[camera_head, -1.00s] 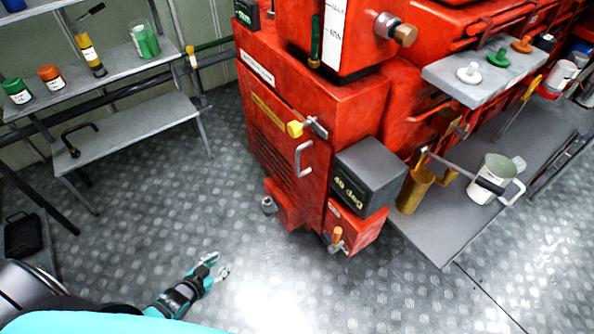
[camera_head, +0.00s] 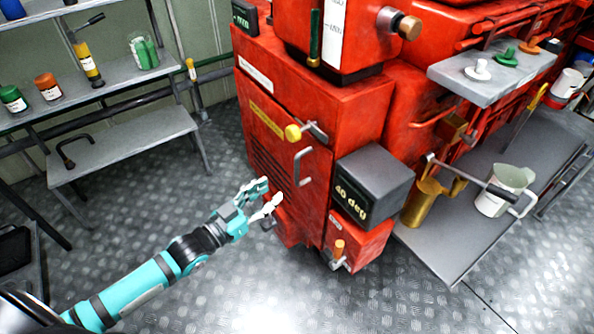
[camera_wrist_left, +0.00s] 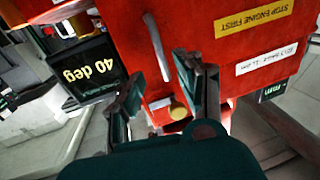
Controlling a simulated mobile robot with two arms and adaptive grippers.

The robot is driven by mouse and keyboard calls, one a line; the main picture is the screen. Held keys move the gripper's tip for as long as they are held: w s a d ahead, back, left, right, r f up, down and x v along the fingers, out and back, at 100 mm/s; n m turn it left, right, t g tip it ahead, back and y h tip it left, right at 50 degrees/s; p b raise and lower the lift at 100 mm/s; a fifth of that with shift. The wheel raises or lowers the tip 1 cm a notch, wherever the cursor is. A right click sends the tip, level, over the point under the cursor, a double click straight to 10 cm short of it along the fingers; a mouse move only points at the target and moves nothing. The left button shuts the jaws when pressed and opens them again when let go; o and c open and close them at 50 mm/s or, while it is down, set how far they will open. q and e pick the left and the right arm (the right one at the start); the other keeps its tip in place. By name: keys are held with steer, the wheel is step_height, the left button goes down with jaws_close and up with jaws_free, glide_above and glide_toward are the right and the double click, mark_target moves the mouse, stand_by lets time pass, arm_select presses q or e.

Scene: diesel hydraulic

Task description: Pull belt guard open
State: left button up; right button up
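The belt guard (camera_head: 285,155) is a red panel on the red machine's front, with louvre slots and a yellow label. It looks shut. A pale bar handle (camera_head: 302,166) is on its right side, with a yellow-knobbed latch (camera_head: 294,132) just above. In the left wrist view the handle (camera_wrist_left: 158,46) and the yellow knob (camera_wrist_left: 178,112) show beyond my fingers. My left gripper (camera_head: 272,194) is open and empty, in front of the guard's lower left, left of and below the handle, apart from it. My right gripper is not in view.
A dark grey "40 deg" box (camera_head: 374,180) juts out right of the guard. A small red box with an orange-knobbed valve (camera_head: 339,248) sits low. Shelves (camera_head: 120,150) stand at the left and a grey bench (camera_head: 455,225) at the right. The floor between is clear.

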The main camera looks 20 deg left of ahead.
mark_target(297, 184)
arm_select(q)
steer(key=x, duration=1)
steer(key=shift+w, duration=0.15)
jaws_close()
